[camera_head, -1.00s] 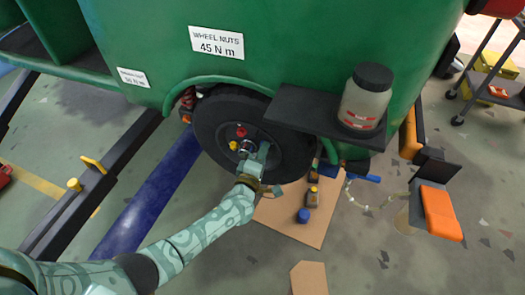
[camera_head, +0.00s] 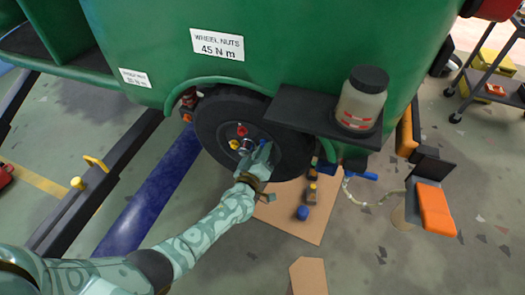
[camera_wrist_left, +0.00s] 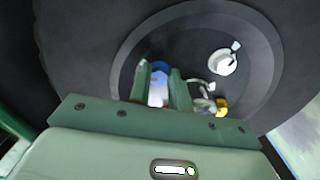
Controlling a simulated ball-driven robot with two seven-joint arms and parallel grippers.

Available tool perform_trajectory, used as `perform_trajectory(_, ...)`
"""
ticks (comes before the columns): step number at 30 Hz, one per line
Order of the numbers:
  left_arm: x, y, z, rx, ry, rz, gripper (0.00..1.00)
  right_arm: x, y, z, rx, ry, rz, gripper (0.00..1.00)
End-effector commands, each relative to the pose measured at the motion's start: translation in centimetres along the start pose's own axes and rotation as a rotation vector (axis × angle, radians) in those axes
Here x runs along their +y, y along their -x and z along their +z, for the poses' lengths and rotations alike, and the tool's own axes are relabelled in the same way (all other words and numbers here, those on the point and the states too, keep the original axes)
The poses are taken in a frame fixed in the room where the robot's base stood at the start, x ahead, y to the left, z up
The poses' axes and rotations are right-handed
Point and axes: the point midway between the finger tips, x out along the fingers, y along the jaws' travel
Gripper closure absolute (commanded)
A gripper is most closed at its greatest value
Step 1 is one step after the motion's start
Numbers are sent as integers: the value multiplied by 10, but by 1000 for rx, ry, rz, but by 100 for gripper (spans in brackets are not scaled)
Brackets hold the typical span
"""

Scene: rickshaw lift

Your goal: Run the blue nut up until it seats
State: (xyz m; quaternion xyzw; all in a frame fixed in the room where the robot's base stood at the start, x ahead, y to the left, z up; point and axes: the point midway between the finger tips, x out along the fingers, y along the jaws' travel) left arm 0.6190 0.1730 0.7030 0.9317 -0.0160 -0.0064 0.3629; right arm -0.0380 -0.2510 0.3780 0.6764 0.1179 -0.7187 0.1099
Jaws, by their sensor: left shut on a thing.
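The dark wheel (camera_head: 215,125) sits under the green body, with a red nut (camera_head: 241,131) and a yellow nut (camera_head: 234,145) around its metal hub (camera_head: 246,146). The blue nut (camera_head: 263,142) is at the right of the hub, mostly hidden by my left gripper (camera_head: 264,153). In the left wrist view the blue nut (camera_wrist_left: 160,67) shows at the tips of the left fingers, which are shut on it. The yellow nut (camera_wrist_left: 222,106) is to the right there. I cannot tell how far the blue nut is from the wheel face. My right gripper is not in view.
A black shelf (camera_head: 290,105) with a jar (camera_head: 361,98) juts out above the wheel's right side. Cardboard (camera_head: 285,218) with a blue-topped item (camera_head: 302,212) lies on the floor below. A blue beam (camera_head: 150,195) runs at the left.

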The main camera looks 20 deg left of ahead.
Motion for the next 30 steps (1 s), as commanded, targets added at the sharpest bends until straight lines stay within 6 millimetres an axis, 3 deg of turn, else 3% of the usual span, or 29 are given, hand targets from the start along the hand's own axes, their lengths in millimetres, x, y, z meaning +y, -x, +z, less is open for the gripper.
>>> perform_trajectory(16, -1, 0, 1, -1, -25, -1, 100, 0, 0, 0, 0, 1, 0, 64)
perform_trajectory(17, -1, 0, 1, -1, -25, -1, 78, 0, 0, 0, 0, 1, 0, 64)
perform_trajectory(19, -1, 0, 0, -1, -25, -1, 58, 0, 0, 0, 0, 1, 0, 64)
perform_trajectory(30, -2, 0, 0, 0, -25, -2, 58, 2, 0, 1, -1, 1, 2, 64)
